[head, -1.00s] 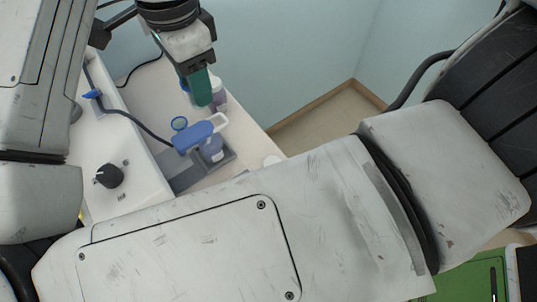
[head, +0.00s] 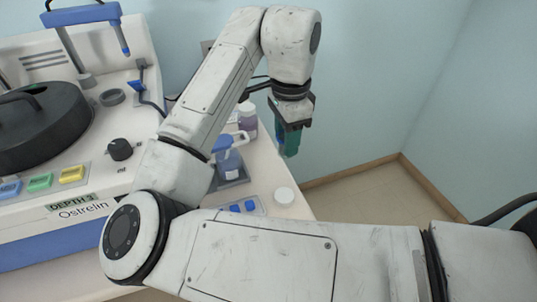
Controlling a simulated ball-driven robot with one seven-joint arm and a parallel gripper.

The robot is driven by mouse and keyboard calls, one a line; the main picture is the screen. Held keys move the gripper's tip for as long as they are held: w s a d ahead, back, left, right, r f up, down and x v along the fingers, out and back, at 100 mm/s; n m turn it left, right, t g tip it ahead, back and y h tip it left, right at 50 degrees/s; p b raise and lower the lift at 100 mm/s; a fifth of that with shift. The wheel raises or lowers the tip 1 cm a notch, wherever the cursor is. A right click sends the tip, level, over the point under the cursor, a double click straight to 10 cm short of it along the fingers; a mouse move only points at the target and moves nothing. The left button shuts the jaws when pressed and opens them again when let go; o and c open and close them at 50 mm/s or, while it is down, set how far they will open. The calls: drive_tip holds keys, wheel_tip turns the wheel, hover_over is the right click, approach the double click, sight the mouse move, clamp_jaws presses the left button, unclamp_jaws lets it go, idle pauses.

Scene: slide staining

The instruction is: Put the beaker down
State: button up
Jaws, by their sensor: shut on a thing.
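My gripper (head: 291,122) hangs from the arm, pointing down, right of the white machine in the head view. It is shut on a small teal and blue thing (head: 289,140), which I take to be the beaker. The jaws hide most of it, so its full shape and any contents cannot be made out. It appears to be in the air beyond the right edge of the white worktop (head: 265,182), against the pale blue wall.
A bottle with purple contents and a white lid (head: 247,122) stands on the worktop left of my gripper. The white machine (head: 65,185) fills the left.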

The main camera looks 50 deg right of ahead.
drive_tip(key=w+f, duration=0.2)
drive_tip(key=w+d+f, duration=0.1)
drive_tip(key=w+f, duration=0.3)
drive_tip(key=shift+d+f+b, duration=0.15)
drive_tip(key=shift+d+b, duration=0.2)
drive_tip(key=shift+w+f, duration=0.1)
drive_tip(key=shift+f, duration=1.55)
drive_tip(key=shift+f, duration=0.1)
drive_tip(key=o, duration=1)
drive_tip(key=shift+o, duration=0.2)
wheel_tip(320, 180, up, 12)
drive_tip(key=shift+p, duration=0.4)
